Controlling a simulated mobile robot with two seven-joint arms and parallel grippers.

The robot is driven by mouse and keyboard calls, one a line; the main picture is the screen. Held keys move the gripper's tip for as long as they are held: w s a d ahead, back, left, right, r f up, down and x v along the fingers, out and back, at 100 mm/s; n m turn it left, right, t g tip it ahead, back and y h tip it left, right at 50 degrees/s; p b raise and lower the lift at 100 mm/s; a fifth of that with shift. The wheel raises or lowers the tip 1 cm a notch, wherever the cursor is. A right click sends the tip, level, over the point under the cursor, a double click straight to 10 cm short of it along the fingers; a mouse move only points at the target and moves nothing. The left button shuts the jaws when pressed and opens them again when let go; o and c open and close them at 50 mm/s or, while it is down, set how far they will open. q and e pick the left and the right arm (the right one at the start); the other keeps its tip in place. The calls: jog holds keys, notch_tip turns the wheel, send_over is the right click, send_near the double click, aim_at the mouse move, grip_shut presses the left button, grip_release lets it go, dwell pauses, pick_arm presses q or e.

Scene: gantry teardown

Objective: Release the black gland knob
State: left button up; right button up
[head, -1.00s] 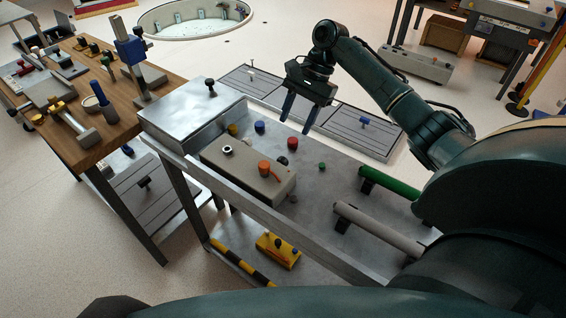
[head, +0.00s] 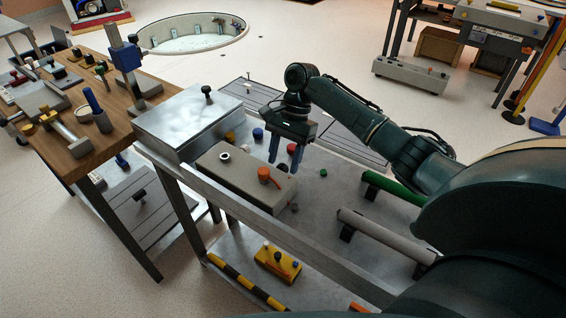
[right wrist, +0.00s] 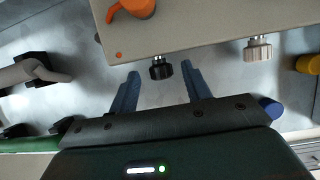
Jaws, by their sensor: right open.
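The black gland knob (right wrist: 161,69) sticks out from the side of a long grey-beige box (right wrist: 215,25) in the right wrist view. My right gripper (right wrist: 161,73) is open, with one blue fingertip on either side of the knob. I see no contact between fingers and knob. In the head view the right gripper (head: 284,162) points down at the far side of the box (head: 240,176), which hides the knob there. A pale ribbed knob (right wrist: 258,49) sits on the same box side. My left gripper is not in view.
An orange handle (head: 265,175) stands on the box top. A metal block with a black knob (head: 195,118) is at the table's left. Blue (head: 258,134) and green (head: 323,173) caps stand near the gripper. Green (head: 395,188) and grey (head: 380,232) cylinders lie to the right.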

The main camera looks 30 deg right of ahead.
jog(key=shift+x, duration=0.75)
jog(key=shift+c, duration=0.3)
